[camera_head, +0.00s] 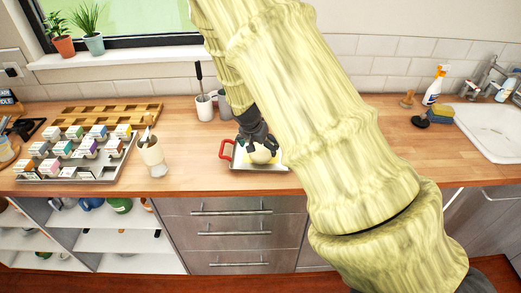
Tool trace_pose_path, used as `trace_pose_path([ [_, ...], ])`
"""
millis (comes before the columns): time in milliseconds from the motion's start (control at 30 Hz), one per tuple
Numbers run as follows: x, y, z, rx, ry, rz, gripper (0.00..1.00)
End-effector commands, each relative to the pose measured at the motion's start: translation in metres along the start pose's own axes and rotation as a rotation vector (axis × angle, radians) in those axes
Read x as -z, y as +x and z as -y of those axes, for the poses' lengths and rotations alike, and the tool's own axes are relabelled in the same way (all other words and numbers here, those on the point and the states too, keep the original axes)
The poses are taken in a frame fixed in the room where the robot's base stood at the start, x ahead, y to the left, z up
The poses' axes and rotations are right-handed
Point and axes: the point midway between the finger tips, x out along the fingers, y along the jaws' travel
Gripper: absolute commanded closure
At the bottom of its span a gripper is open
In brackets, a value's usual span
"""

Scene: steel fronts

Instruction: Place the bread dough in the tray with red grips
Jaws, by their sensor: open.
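The bread dough (261,156) is a pale round lump within the outline of a small tray (241,165) on the wooden counter. One red grip (226,149) shows at the tray's left end; its right end is hidden behind my arm. My dark gripper (257,147) is open and points down right at the dough, its fingers over the dough's upper part. I cannot tell whether the fingers touch the dough, and they hide some of it.
A spray bottle (434,87) and sink (490,130) are at right. Counter between holder and tray is clear.

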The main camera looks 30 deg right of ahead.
Motion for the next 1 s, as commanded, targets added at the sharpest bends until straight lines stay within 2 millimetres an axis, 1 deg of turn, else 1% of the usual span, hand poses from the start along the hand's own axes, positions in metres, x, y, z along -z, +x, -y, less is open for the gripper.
trace_pose_path([
  [600,0.000,-0.071,0.001,0.003,0.001,-0.001,0.00],
  [800,0.000,-0.085,0.000,0.001,0.000,-0.001,0.00],
  [1000,0.000,-0.089,0.000,0.000,0.000,0.000,0.00],
])
